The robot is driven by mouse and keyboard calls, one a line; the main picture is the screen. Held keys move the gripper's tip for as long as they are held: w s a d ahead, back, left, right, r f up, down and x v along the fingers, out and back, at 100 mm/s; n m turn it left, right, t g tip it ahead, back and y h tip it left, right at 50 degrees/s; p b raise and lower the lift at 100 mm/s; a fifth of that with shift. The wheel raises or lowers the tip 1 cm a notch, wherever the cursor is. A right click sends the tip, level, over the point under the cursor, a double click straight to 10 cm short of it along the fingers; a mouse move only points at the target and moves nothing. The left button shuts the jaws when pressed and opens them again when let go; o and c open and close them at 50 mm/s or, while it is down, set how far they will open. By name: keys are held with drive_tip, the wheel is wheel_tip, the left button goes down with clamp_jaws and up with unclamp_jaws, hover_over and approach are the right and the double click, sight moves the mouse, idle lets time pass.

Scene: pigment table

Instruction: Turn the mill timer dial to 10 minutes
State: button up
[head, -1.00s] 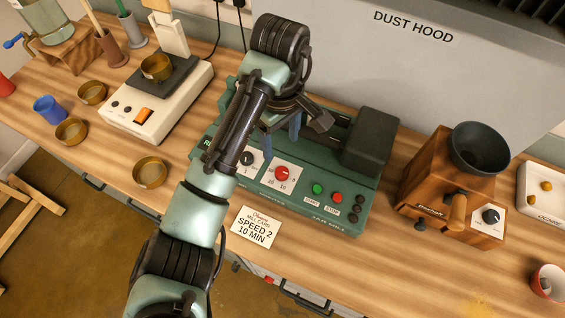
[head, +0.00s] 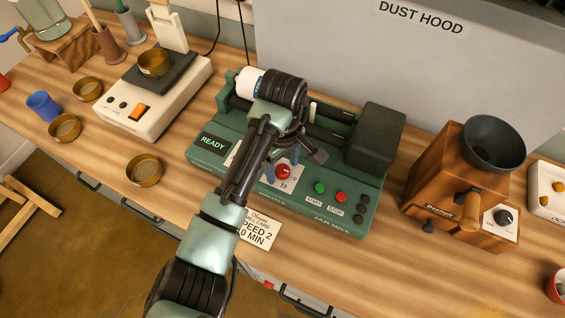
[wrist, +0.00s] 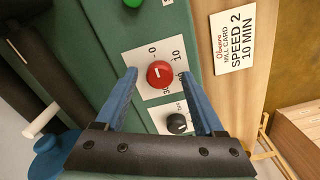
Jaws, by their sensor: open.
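The mill timer dial (head: 283,172) is a red knob on the green jar mill's front panel. In the wrist view the dial (wrist: 160,74) sits on a white plate marked 0, 10 and 30. Its short white mark is small and seems to lie towards the 0 side; I cannot read it exactly. My gripper (wrist: 158,72) is open, with one blue finger on each side of the dial. I cannot tell whether either finger touches it. In the head view my gripper (head: 282,160) is over the panel, and my arm hides part of it.
A black speed knob (wrist: 177,123) is close to the dial. Green START (head: 320,188) and red STOP (head: 336,197) buttons are to its right. The display (head: 213,143) reads READY. A card (wrist: 233,37) says SPEED 2, 10 MIN. A wooden grinder (head: 445,185) stands to the right.

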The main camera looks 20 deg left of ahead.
clamp_jaws()
drive_tip(key=shift+d+r+p, duration=0.1)
drive_tip(key=shift+r+p, duration=0.05)
drive_tip(key=shift+p, duration=0.45)
drive_tip(key=shift+r+m+p, duration=0.1)
drive_tip(key=shift+m+p, duration=0.3)
drive_tip(key=m+p, duration=0.2)
drive_tip(key=shift+p, duration=0.3)
drive_tip(key=m+p, duration=0.2)
drive_tip(key=m, duration=0.2)
drive_tip(key=shift+m, duration=0.3)
drive_tip(key=m+p, duration=0.1)
drive_tip(key=m, duration=0.3)
drive_tip(key=shift+f+p, duration=0.2)
drive_tip(key=shift+p, duration=0.15)
drive_tip(key=shift+m, duration=0.3)
